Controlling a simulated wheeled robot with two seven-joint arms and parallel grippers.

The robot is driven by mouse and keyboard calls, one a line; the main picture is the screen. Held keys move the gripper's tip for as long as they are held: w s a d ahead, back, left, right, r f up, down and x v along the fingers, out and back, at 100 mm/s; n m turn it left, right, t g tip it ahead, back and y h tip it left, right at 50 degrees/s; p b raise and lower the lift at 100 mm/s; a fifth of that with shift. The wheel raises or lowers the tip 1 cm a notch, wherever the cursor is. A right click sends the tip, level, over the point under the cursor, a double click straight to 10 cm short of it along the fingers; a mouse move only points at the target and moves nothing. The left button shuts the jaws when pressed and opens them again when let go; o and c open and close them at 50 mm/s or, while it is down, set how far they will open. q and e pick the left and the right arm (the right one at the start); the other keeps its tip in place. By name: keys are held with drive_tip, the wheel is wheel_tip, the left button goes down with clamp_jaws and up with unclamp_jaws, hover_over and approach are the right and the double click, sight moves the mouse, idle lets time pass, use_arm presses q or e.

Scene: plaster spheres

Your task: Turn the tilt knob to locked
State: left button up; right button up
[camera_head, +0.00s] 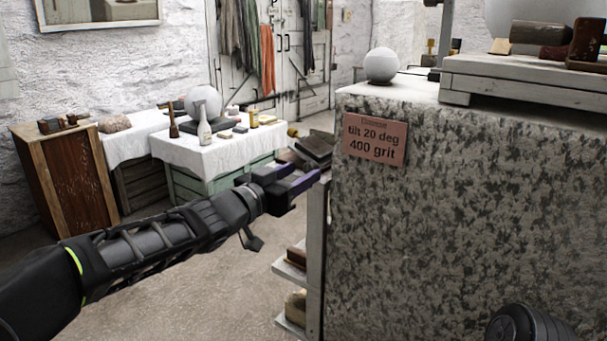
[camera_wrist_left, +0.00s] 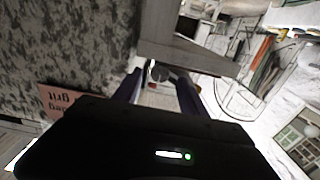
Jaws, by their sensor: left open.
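A pink sign (camera_head: 375,141) on the granite block (camera_head: 450,210) reads "tilt 20 deg 400 grit"; it also shows upside down in the left wrist view (camera_wrist_left: 62,101). My left gripper (camera_head: 300,171) is open, just left of the block's near left edge. In the left wrist view its two fingers (camera_wrist_left: 160,84) stand apart, with a small dark rounded thing (camera_wrist_left: 158,71) showing between or beyond them. I cannot tell whether this is the tilt knob, or whether the fingers touch it. No knob shows clearly in the head view. My right gripper is out of view.
A white plaster sphere (camera_head: 382,65) and a grey wooden stand (camera_head: 520,82) sit on the block. Shelves (camera_head: 291,270) with small items stand at its left side. A cloth-covered table (camera_head: 215,153) stands behind my left arm. The floor at lower left is open.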

use_arm(q)
drive_tip(key=shift+x, duration=1.05)
drive_tip(key=shift+c, duration=0.3)
clamp_jaws()
